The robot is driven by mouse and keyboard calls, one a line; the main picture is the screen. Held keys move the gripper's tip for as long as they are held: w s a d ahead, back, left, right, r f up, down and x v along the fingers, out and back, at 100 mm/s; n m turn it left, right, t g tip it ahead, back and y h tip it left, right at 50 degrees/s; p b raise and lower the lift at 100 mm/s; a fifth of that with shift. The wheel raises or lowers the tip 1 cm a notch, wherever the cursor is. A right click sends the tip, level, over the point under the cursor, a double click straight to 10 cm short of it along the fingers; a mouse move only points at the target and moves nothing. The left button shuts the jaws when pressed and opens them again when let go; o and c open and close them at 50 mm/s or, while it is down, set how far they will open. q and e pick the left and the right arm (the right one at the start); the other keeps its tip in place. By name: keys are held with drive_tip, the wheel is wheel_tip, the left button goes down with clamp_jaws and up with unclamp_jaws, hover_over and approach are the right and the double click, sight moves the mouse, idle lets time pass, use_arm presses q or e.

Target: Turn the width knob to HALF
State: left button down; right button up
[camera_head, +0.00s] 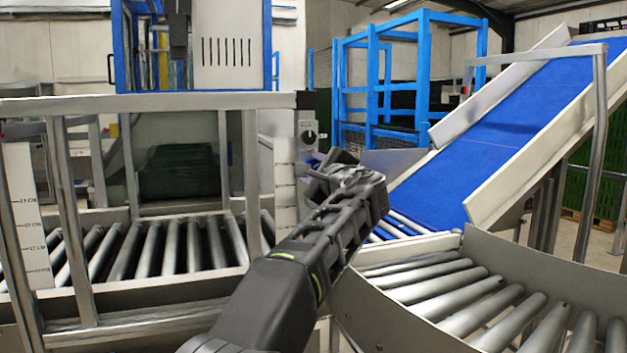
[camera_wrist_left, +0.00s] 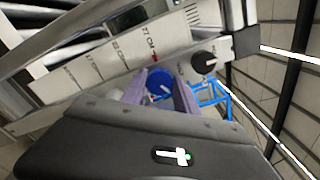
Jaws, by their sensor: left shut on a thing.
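A blue round knob (camera_wrist_left: 160,82) sits between my two purple fingers in the left wrist view. My left gripper (camera_wrist_left: 158,92) is shut on it. In the head view my left gripper (camera_head: 318,172) reaches up to the post beside the frame, and it hides most of the blue knob. A black round knob with a white pointer (camera_head: 309,136) is on the plate just above the gripper; it also shows in the left wrist view (camera_wrist_left: 204,62), apart from the fingers. A white scale strip (camera_wrist_left: 118,52) with cm marks runs beside the fingers. My right gripper is not in view.
A roller conveyor (camera_head: 170,245) with a metal frame stands at the left. A curved roller section (camera_head: 480,300) lies at the lower right. A blue inclined belt (camera_head: 510,130) rises behind at the right. A dark green crate (camera_head: 180,170) is behind the frame.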

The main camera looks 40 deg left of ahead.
use_arm(q)
drive_tip(key=n+b, duration=0.3)
drive_tip(key=n, duration=0.3)
drive_tip(key=shift+f+b, duration=0.2)
drive_tip(key=shift+b, duration=0.1)
drive_tip(key=n+b, duration=0.1)
drive_tip(key=n, duration=0.2)
drive_tip(key=shift+n+b, duration=0.55)
drive_tip(key=shift+n, duration=1.05)
drive_tip(key=shift+r, duration=0.1)
drive_tip(key=c, duration=0.9)
unclamp_jaws()
drive_tip(key=shift+d, duration=0.1)
